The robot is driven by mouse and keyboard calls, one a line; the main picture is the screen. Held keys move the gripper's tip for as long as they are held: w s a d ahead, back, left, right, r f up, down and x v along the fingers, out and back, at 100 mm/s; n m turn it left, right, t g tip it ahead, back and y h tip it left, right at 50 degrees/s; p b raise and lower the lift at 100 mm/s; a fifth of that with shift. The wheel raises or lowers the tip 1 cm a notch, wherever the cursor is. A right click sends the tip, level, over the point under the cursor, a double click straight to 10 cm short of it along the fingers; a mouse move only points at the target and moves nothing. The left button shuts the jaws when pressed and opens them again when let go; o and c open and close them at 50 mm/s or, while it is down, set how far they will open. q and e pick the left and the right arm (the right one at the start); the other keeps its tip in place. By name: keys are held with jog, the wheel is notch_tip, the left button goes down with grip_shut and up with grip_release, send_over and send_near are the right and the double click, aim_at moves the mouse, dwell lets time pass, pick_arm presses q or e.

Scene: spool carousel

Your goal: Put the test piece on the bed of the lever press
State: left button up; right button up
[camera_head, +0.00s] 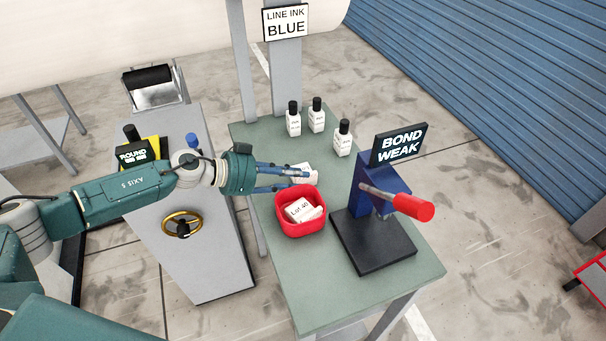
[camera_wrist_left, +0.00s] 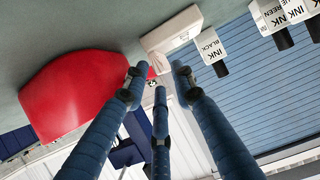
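A white piece (camera_head: 306,172) lies on the green table behind the red bin; which white piece is the test piece, I cannot tell. It also shows in the left wrist view (camera_wrist_left: 173,28), beyond the fingertips. My left gripper (camera_head: 298,179) is beside it, fingers spread and apparently empty; contact cannot be told. The lever press (camera_head: 368,189) has a blue post, a red-ended lever (camera_head: 411,204) and a black bed (camera_head: 373,250) with nothing visible on it. The red bin (camera_head: 302,229) holds white pieces (camera_head: 303,209), one marked "Lot 40". My right gripper is out of view.
Several white ink bottles with black caps (camera_head: 316,118) stand at the back of the table (camera_head: 321,294). A "BOND WEAK" sign (camera_head: 398,146) tops the press. A grey cabinet (camera_head: 208,262) with a brass handwheel (camera_head: 182,224) stands left. The table's front left is clear.

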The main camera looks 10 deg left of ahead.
pick_arm(q)
jog(key=x, duration=0.4)
jog(key=shift+w, duration=0.15)
grip_shut()
